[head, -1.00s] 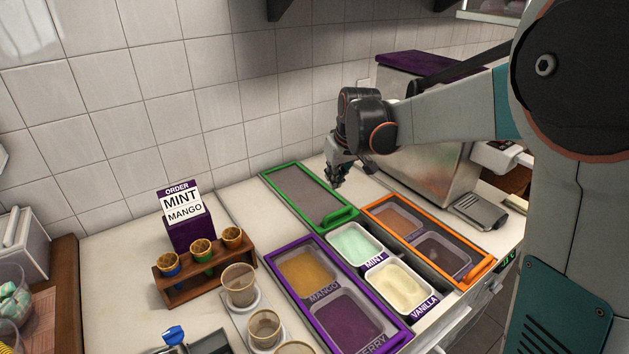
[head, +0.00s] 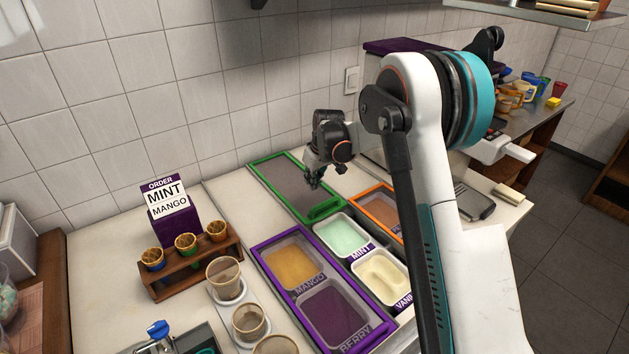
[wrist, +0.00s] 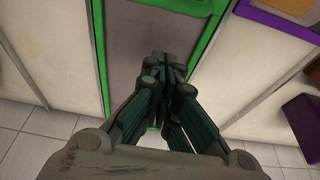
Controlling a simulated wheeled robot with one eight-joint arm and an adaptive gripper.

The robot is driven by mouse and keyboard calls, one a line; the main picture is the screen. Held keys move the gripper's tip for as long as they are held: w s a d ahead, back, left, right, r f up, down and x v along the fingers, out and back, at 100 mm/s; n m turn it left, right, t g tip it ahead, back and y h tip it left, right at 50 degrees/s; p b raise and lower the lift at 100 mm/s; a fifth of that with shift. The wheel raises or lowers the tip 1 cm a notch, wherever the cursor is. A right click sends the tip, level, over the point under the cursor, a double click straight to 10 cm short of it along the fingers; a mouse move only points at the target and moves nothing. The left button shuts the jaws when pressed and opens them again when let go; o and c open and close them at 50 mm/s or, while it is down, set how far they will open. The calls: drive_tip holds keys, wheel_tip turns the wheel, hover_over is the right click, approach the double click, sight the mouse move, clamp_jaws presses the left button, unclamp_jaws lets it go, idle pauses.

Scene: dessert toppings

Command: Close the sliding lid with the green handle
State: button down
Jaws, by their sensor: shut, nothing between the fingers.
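The sliding lid (head: 287,184) has a green frame, a grey see-through panel and a green handle (head: 324,209) at its near end. It lies at the back of the counter, behind the mint tub (head: 342,236) and the vanilla tub (head: 384,277), which are both uncovered. My gripper (head: 314,184) is shut and empty, pointing down over the lid's panel, a little behind the handle. In the wrist view, my gripper's fingertips (wrist: 168,66) show over the grey panel, with the lid's green frame (wrist: 205,48) around it. I cannot tell whether the fingertips touch the panel.
A purple-framed lid (head: 262,262) covers mango and berry on the left. An orange-framed lid (head: 371,190) is on the right, partly hidden by my arm. Cones in a wooden rack (head: 197,268), cups (head: 226,278) and an order sign (head: 172,222) stand left. The tiled wall is behind.

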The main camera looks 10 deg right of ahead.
drive_tip(key=b, duration=0.2)
hover_over(307, 201)
drive_tip(key=s, duration=0.1)
drive_tip(key=f, duration=0.6)
drive_tip(key=shift+d, duration=0.3)
drive_tip(key=shift+s+d+f, duration=0.1)
drive_tip(key=shift+s+f, duration=0.05)
drive_tip(key=shift+s+d+r, duration=0.15)
drive_tip(key=shift+s+d, duration=0.05)
drive_tip(key=shift+s, duration=0.35)
drive_tip(key=shift+s+d+r, duration=0.2)
drive_tip(key=shift+s+d, duration=0.05)
drive_tip(key=shift+s, duration=0.3)
drive_tip(key=shift+s+d+r, duration=0.15)
drive_tip(key=shift+s+d, duration=0.05)
drive_tip(key=shift+s, duration=0.35)
